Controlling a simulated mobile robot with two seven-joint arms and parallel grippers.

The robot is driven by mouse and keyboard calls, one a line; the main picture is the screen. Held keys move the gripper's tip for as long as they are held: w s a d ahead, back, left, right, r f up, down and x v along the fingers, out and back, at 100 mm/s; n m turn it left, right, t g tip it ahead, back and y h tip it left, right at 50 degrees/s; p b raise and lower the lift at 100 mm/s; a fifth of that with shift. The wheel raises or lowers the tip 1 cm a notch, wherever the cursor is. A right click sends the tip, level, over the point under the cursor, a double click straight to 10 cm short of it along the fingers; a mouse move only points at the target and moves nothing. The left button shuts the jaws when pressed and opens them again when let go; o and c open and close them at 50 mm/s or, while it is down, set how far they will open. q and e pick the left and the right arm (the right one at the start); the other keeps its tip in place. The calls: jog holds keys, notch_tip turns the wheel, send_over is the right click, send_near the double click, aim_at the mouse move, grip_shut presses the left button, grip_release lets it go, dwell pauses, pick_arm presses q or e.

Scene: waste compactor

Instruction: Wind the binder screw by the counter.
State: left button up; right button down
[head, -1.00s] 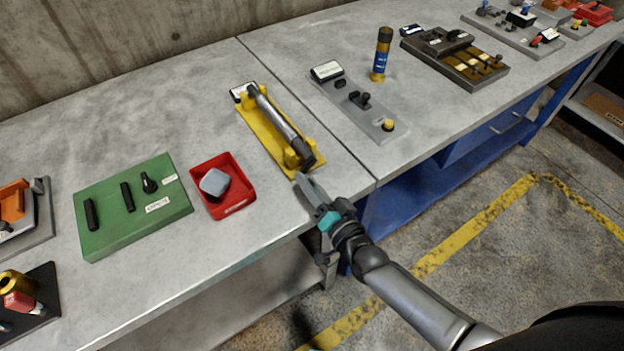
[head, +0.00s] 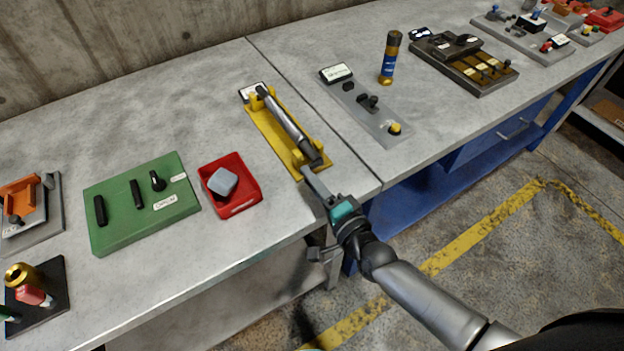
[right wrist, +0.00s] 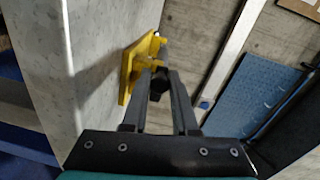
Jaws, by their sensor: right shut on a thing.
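The binder screw (head: 286,122) is a grey cylinder lying in a yellow cradle (head: 263,125) on the bench, with a dark knob at its near end. A small pale display, which may be the counter (head: 252,91), sits at the cradle's far end. My right gripper (head: 308,174) is at the near end of the screw, by the bench's front edge. In the right wrist view its two fingers (right wrist: 160,82) are shut on the dark knob (right wrist: 158,88), with the yellow cradle (right wrist: 136,68) just beyond. The fingers partly hide the knob. My left gripper is not seen.
A red tray (head: 256,190) with a grey block stands left of the cradle, and a green panel (head: 125,222) beyond it. A grey panel (head: 380,127) and a dark blue-and-gold cylinder (head: 389,58) stand to the right. Floor in front is open.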

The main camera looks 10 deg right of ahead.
jog(key=shift+r, duration=0.15)
jog(key=c, duration=0.7)
grip_release()
jog(key=v, duration=1.5)
jog(key=shift+p, duration=0.3)
jog(key=shift+s+d, duration=0.1)
dwell(0.4)
